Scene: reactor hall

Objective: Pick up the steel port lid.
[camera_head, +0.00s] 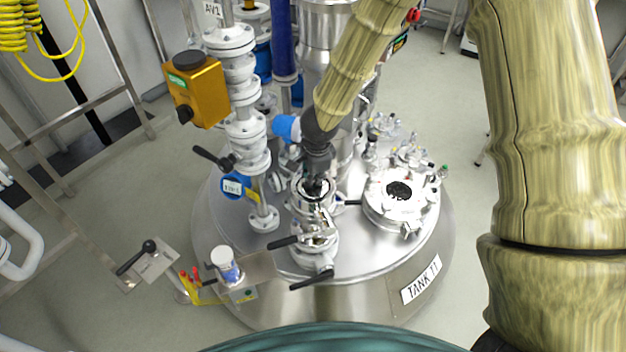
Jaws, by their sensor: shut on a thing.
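My gripper (315,187) points down over the near port (318,228) on top of the steel tank (345,268). It is shut on the steel port lid (301,197), a small shiny disc partly hidden by the dark fingers. The lid is at the mouth of the port. I cannot tell from this view whether it touches the port or is a little above it.
A round manway (400,208) with clamps stands right of the port. Valve handles (311,279) stick out in front. A white pipe stack (247,125) with an orange box (197,92) rises on the left. A small tray (252,274) with a container (224,263) sits at front left.

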